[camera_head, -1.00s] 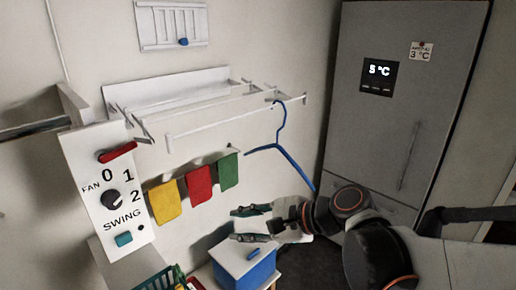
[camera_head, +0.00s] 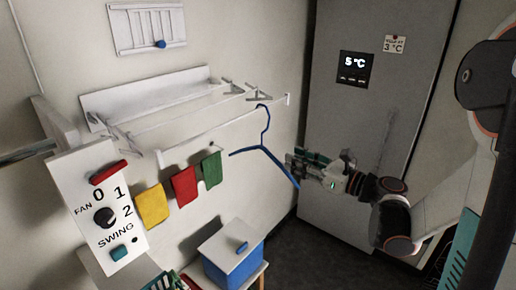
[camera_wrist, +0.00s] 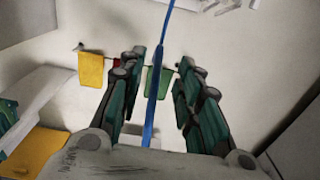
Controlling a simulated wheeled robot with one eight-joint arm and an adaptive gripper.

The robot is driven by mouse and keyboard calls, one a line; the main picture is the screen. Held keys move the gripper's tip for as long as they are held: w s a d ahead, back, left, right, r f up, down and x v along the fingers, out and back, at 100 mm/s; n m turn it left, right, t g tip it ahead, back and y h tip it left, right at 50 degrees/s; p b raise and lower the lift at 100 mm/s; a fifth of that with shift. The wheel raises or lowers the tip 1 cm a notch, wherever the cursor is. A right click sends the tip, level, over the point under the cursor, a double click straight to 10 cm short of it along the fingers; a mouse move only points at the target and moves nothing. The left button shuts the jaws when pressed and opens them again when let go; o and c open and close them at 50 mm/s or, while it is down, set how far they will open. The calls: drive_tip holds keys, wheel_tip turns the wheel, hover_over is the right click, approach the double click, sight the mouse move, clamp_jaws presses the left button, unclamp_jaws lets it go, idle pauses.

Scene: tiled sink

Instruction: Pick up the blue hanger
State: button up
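The blue hanger (camera_head: 264,148) hangs by its hook from the front bar of the white drying rack, near the bar's right end. My gripper (camera_head: 294,163) is at the hanger's lower right arm in the head view. In the wrist view a blue bar of the hanger (camera_wrist: 154,92) runs up between the two green-and-black fingers of my gripper (camera_wrist: 160,68). The fingers are open, with a gap on both sides of the bar. How deep the bar sits between the fingers is hard to tell.
The white drying rack (camera_head: 160,88) is on the wall. Yellow (camera_head: 151,205), red (camera_head: 184,186) and green (camera_head: 211,170) cloths hang below it. A blue box with a white lid (camera_head: 232,247) stands below. A grey fridge (camera_head: 352,120) is at right.

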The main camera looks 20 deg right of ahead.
sight(263, 145)
drive_tip(key=x, duration=0.8)
drive_tip(key=shift+a, duration=0.1)
drive_tip(key=x, duration=0.5)
drive_tip(key=shift+w+r, duration=0.15)
drive_tip(key=shift+w, duration=0.1)
clamp_jaws()
